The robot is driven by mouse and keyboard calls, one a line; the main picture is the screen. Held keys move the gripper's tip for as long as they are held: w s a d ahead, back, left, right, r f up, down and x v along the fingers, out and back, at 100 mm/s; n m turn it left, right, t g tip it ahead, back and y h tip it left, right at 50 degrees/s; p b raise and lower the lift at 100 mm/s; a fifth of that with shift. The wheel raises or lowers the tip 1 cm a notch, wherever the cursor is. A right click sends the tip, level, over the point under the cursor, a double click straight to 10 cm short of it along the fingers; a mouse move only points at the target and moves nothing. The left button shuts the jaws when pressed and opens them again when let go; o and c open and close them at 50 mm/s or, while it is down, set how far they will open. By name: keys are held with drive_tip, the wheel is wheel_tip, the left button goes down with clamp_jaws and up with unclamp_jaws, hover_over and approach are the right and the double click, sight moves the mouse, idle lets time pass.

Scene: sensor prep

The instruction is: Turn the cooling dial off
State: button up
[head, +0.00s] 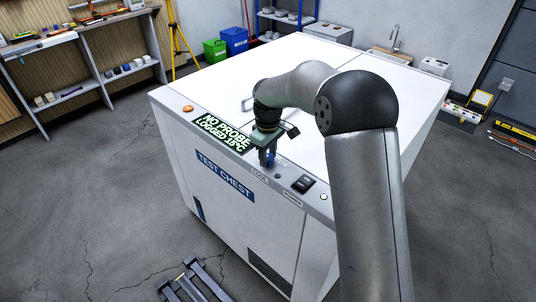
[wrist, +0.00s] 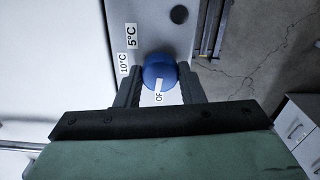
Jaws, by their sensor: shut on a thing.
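The blue round cooling dial (wrist: 160,70) sits on the front strip of the white test chest (head: 225,190). In the wrist view it is between the two fingers of my gripper (wrist: 160,82), which are shut on its sides. Labels for 10°C (wrist: 124,63) and 5°C (wrist: 131,36) are beside the dial, and a partly covered "OF" label (wrist: 159,98) is on its near side. In the head view my gripper (head: 267,160) points down at the chest's front strip, and its fingers hide most of the dial there.
A display (head: 222,133) reads "NO PROBE LOGGED 15°C".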

sight(268, 156)
drive_tip(key=shift+n, duration=0.8)
drive_tip(key=shift+r, duration=0.1)
drive_tip(key=o, duration=1)
wheel_tip(268, 156, up, 17)
drive_tip(key=shift+r+b, duration=0.2)
drive_tip(key=shift+b, duration=0.15)
